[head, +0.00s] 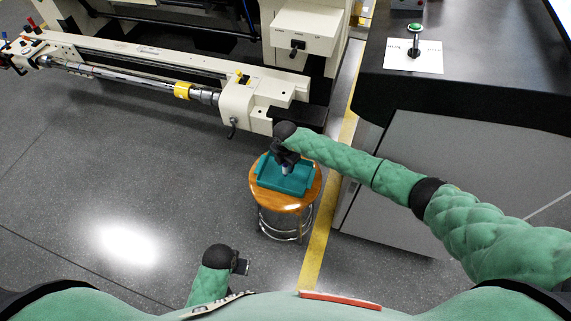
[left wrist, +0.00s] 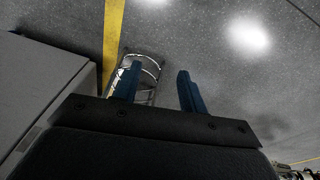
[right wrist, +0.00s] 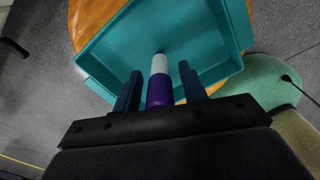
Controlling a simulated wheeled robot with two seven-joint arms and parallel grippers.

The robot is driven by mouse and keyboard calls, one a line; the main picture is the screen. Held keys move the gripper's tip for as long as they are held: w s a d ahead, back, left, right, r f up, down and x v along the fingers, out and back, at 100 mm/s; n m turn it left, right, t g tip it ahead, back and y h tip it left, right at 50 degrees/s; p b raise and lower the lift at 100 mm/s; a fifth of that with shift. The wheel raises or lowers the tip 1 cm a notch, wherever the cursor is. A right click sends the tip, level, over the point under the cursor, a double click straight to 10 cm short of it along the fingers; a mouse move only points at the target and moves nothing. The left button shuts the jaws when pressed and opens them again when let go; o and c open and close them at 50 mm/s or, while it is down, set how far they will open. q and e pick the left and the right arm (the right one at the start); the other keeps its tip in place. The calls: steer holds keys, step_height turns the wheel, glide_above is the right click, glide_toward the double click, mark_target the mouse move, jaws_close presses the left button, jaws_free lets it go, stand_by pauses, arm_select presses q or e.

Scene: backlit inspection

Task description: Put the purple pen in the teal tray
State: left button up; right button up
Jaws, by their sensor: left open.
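The teal tray (head: 298,188) lies on a round wooden stool and fills the top of the right wrist view (right wrist: 120,40). My right gripper (head: 285,168) is low over the tray and points down into it. The purple pen (right wrist: 160,92) is between its fingers (right wrist: 160,85), white end toward the tray floor. The fingers stand apart with narrow gaps beside the pen. Whether the white end touches the floor I cannot tell. My left gripper (head: 244,267) is open and empty, well in front of the stool; its fingers (left wrist: 158,85) show in the left wrist view.
The wooden stool (head: 263,199) has metal legs and stands on grey floor. Behind it is a cream machine (head: 255,105) with a long bar. A grey cabinet (head: 400,170) with a dark top stands at right. A yellow floor line (head: 318,245) runs beside the stool. Floor at left is clear.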

steer(key=shift+r, duration=0.15)
step_height(320, 180, up, 5)
steer(key=p, duration=0.3)
steer(key=shift+p, duration=0.35)
step_height(320, 180, up, 6)
steer(key=p, duration=0.4)
arm_select(q)
steer(key=s+a+f, duration=0.2)
steer(key=s+f, duration=0.1)
steer(key=f, duration=0.8)
steer(key=s+a+f, duration=0.2)
steer(key=a+f, duration=0.1)
steer(key=f, duration=0.9)
steer(key=shift+s+f+t+y, duration=0.25)
steer(key=shift+s+t+y, duration=0.05)
steer(key=shift+s, duration=0.1)
arm_select(e)
steer(key=shift+r, duration=0.35)
